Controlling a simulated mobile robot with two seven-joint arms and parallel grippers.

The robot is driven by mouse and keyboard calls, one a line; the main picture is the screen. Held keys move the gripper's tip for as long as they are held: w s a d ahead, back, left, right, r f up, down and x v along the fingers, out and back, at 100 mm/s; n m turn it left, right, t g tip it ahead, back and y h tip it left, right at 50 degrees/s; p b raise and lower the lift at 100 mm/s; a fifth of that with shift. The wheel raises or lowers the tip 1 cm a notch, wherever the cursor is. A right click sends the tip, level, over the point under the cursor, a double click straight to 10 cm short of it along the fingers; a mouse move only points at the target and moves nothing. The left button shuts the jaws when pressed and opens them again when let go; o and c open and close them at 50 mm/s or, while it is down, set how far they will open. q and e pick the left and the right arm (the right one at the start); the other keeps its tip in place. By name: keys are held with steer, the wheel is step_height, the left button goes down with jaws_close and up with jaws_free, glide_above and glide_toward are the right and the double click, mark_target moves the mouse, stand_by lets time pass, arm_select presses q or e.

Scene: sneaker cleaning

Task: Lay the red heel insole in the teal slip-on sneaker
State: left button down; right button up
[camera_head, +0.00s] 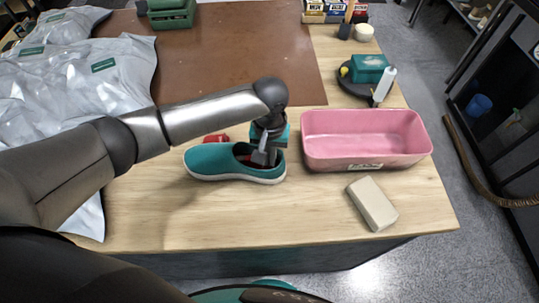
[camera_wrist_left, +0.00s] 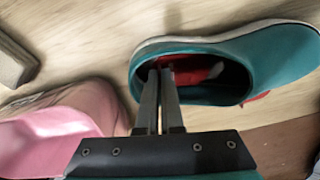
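The teal slip-on sneaker (camera_head: 215,161) lies on the wooden table, its toe to the left and its opening to the right. My left gripper (camera_head: 264,158) reaches down into the opening from above. In the left wrist view the fingertips (camera_wrist_left: 160,72) are close together inside the sneaker (camera_wrist_left: 275,55). A red piece, seemingly the red heel insole (camera_wrist_left: 195,72), shows inside the shoe right beside the fingertips. The gripper looks shut on its end, though the grip itself is partly hidden. My right gripper is not in view.
A red object (camera_head: 215,138) lies just behind the sneaker. A pink bin (camera_head: 365,160) stands close to the right, with a beige block (camera_head: 372,204) in front of it. Silver bags (camera_head: 80,75) lie at the left. The table front is clear.

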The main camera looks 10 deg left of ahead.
arm_select(q)
steer(key=shift+f, duration=0.55)
steer(key=c, duration=1)
jaws_free()
step_height(320, 180, up, 15)
steer(key=p, duration=0.1)
steer(key=shift+p, duration=0.35)
steer(key=shift+r, duration=0.1)
